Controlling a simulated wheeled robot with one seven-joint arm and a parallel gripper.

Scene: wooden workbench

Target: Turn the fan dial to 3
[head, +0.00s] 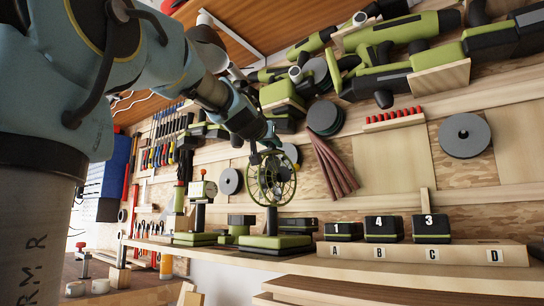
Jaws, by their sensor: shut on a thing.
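The fan (271,183) has a round green cage on a short post, above a green and black base (275,243) on the shelf. My gripper (268,152) reaches down from the upper left to the upper part of the fan cage. It is shut on a small part there, which I take to be the fan dial. The fingers and cage bars overlap, so the dial's marks and its setting cannot be read.
Numbered battery packs (382,229) sit on a lettered wooden rack (460,254) to the right. Power tools (405,30) and hand tools hang on the wall behind. Planks (350,290) lie in front.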

